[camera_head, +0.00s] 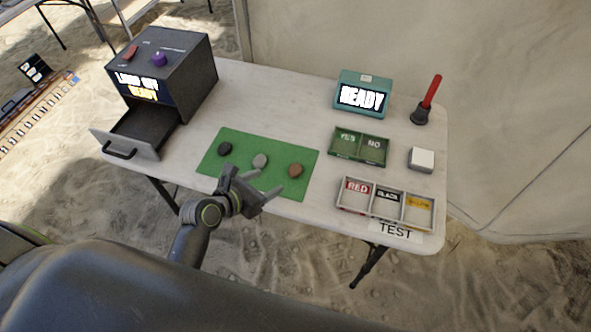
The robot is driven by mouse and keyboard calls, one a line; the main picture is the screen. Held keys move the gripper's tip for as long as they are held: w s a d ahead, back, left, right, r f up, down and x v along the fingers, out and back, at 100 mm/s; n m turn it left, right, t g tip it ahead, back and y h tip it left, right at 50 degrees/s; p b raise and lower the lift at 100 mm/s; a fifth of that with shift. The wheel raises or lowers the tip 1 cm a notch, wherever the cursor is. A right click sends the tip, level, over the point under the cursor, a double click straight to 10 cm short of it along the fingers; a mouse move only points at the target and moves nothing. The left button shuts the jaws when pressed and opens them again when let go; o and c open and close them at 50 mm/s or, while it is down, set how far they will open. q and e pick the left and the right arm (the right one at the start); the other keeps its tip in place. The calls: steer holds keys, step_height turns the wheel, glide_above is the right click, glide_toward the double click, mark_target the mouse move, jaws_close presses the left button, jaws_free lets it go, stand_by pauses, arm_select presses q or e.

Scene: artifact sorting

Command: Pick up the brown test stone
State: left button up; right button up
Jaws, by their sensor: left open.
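The brown stone (295,170) lies on the right part of the green mat (304,156) on the table. A grey stone (260,161) lies left of it, and a black stone (225,149) lies at the mat's left. My left gripper (268,183) is over the mat's front edge, left of and nearer than the brown stone. Its fingers are apart with nothing between them, pointing toward the right and back. My right gripper does not show.
A dark machine (164,75) with an open drawer (140,135) stands at the left. At the right are a YES/NO tray (359,146), a RED/BLACK/YELLOW tray (386,203), a teal READY box (362,93), a white block (421,159) and a red-handled tool (428,100).

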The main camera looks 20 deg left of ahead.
mark_target(294, 171)
arm_select(q)
steer(key=x, duration=0.4)
steer(key=shift+w+d+f, duration=0.15)
steer(key=shift+w+d, duration=0.05)
steer(key=shift+w, duration=0.05)
steer(key=shift+d+x, duration=0.15)
steer(key=shift+x, duration=1.2)
steer(key=shift+d+x, duration=0.2)
steer(key=shift+x, duration=1.1)
steer(key=shift+s, duration=0.15)
steer(key=c, duration=1)
